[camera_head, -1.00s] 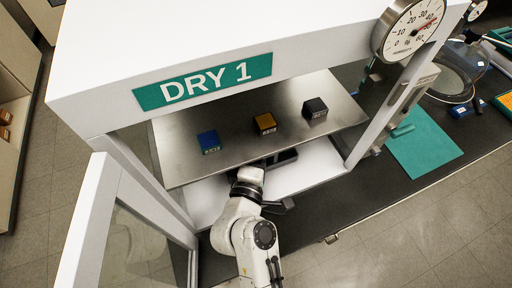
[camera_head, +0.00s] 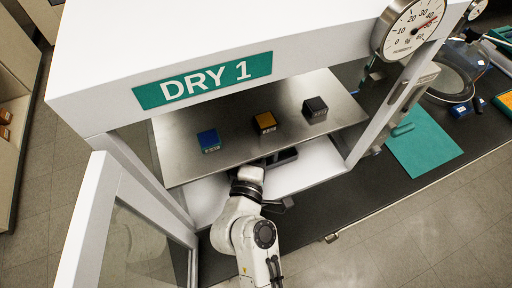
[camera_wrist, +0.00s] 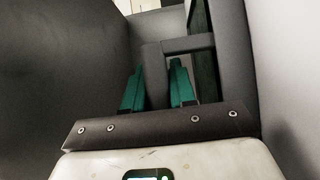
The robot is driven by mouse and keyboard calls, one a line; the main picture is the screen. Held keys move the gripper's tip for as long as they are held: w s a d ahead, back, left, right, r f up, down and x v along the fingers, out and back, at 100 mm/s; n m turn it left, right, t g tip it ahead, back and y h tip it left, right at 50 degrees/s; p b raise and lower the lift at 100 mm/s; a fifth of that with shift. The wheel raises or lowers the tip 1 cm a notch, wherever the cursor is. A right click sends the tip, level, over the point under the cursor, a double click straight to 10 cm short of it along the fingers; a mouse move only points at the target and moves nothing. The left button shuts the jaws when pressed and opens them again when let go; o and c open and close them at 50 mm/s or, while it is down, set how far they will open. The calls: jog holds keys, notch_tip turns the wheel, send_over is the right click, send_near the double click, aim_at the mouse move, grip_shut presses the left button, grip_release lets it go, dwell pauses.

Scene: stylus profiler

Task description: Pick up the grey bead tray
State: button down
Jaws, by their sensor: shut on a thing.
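The grey bead tray (camera_head: 284,158) shows only in part in the head view, as a dark grey edge under the metal shelf, just beyond my wrist. Most of it is hidden by the shelf. In the wrist view my gripper (camera_wrist: 158,66) has two teal fingers, one on each side of an upright grey part of the tray (camera_wrist: 155,75). The fingers are shut on this part. My gripper's fingers are hidden in the head view. Whether the tray is clear of the white floor below cannot be told.
The metal shelf (camera_head: 185,172) is close above my wrist and carries blue (camera_head: 209,141), amber (camera_head: 264,123) and black (camera_head: 315,109) blocks. The cabinet door (camera_head: 130,235) stands open at left. A teal mat (camera_head: 424,148) lies on the dark bench at right.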

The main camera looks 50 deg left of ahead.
jog(key=shift+r, duration=0.15)
jog(key=shift+r, duration=0.25)
jog(key=r, duration=0.2)
jog(key=shift+s+d+r, duration=0.1)
jog(key=shift+d+r, duration=0.2)
jog(key=shift+d, duration=0.05)
jog(key=s+d, duration=0.3)
jog(key=d, duration=0.5)
jog(key=s+d+b, duration=0.1)
jog(key=s+d, duration=0.2)
jog(key=d, duration=0.5)
jog(key=shift+s, duration=0.35)
jog(key=shift+r, duration=0.1)
jog(key=c, duration=1.5)
grip_release()
grip_shut()
